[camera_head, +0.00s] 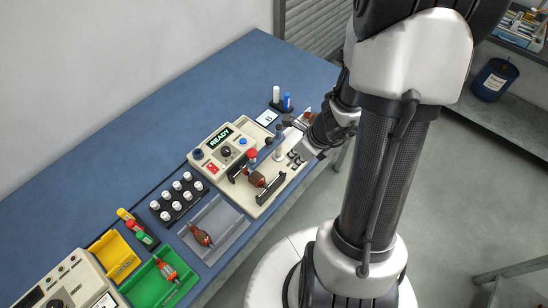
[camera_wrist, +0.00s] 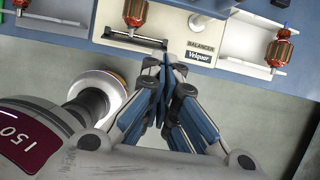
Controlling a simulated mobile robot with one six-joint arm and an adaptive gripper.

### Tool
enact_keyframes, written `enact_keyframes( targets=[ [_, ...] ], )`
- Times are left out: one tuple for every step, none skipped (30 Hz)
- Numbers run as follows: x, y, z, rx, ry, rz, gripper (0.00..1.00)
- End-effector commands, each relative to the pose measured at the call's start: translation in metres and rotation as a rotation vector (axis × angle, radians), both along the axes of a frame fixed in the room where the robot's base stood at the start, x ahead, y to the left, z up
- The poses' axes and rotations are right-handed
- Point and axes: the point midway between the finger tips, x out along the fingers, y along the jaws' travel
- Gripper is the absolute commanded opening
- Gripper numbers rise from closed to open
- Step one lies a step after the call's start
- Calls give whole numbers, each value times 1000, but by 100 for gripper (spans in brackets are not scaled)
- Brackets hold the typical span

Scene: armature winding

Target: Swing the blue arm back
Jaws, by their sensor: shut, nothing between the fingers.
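The balancer (camera_head: 217,166) is a cream machine on the blue bench, with a green READY display, a dark knob and a red switch. A copper-wound armature (camera_head: 257,179) lies across it between two dark rails. It also shows at the top of the wrist view (camera_wrist: 135,12). I cannot make out a blue arm for certain; a red-topped post (camera_head: 252,156) and a grey post (camera_head: 279,146) stand behind the armature. My gripper (camera_head: 298,157) is at the machine's right end.
Left of the balancer are a grey tray (camera_head: 236,229) with an armature, a rack of white-capped pieces (camera_head: 166,217), and yellow (camera_head: 103,250) and green bins (camera_head: 143,290). A marker holder (camera_head: 275,107) stands behind. The floor before the bench is open.

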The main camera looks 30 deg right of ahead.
Motion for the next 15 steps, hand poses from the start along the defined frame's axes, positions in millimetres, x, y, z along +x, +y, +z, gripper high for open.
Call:
enact_keyframes(
  targets=[
    [0,0,-1,0,0,1,0],
    [1,0,-2,-1,0,2,0],
    [1,1,-4,0,0,2,0],
    [2,1,-6,0,0,2,0],
    [3,1,-10,0,0,3,0],
    [5,2,-15,0,0,3,0],
    [6,3,-20,-1,0,4,0],
    [8,3,-25,0,0,5,0],
    [10,5,-33,0,1,4,0],
    [13,5,-39,0,1,5,0],
    [15,6,-46,0,1,4,0],
    [18,8,-54,1,2,5,0],
    [20,8,-61,1,1,6,0],
    [23,9,-67,0,1,5,0],
    [26,10,-75,1,1,6,0]
  ],
)
